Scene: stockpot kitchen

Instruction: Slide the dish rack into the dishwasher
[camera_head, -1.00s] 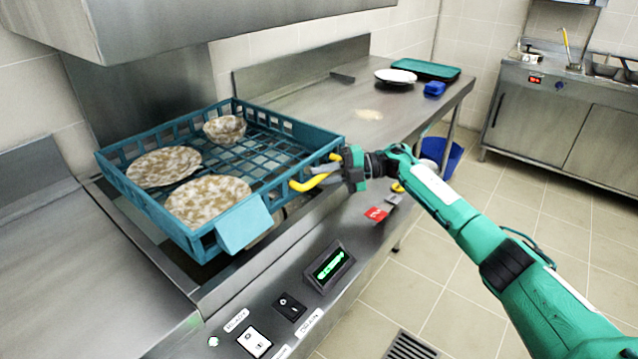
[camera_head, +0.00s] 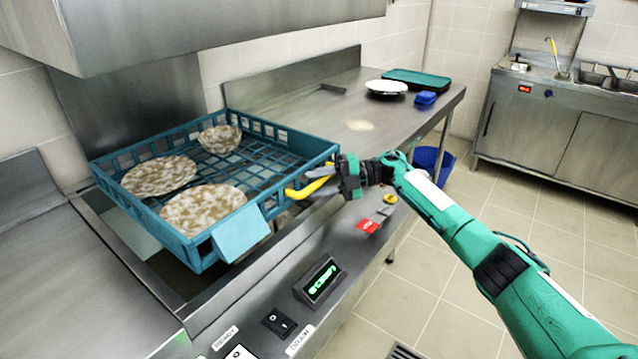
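The teal dish rack (camera_head: 120,208) sits at the dishwasher opening, under the raised steel hood (camera_head: 200,40). It holds two stained plates and a stained bowl (camera_head: 219,139). A light blue cloth-like flap (camera_head: 240,234) hangs on its front corner. My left gripper is not in view.
A control display (camera_head: 322,281) and switches are on the front panel. The tiled floor at right is open.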

